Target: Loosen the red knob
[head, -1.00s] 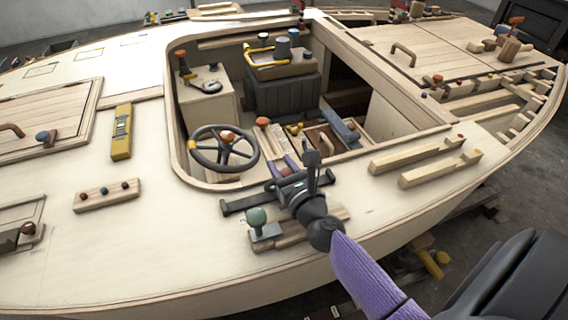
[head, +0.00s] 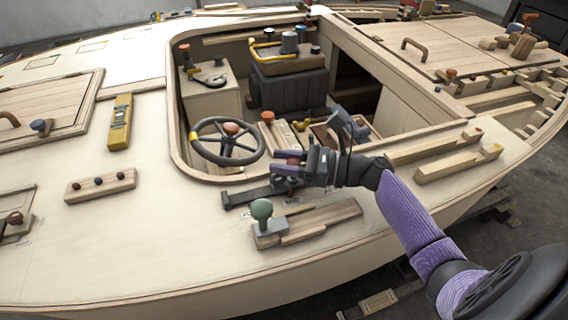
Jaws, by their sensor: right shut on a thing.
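My right gripper (head: 284,168) reaches in from the right, low over the deck beside the cockpit's near edge. Its purple-sided fingers are shut on the small red knob (head: 291,189), of which only a little dark red shows beneath them. The knob is at the right end of a flat black bar (head: 250,195) that lies on the deck. The gripper hides this end of the bar and most of the knob, so I cannot tell how the knob sits. My left gripper is not in view.
A green ball knob (head: 262,210) on a grey block stands just in front of the bar, by wooden strips (head: 320,222). The steering wheel (head: 227,142) is close behind at the left. Wooden rails (head: 455,165) lie to the right.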

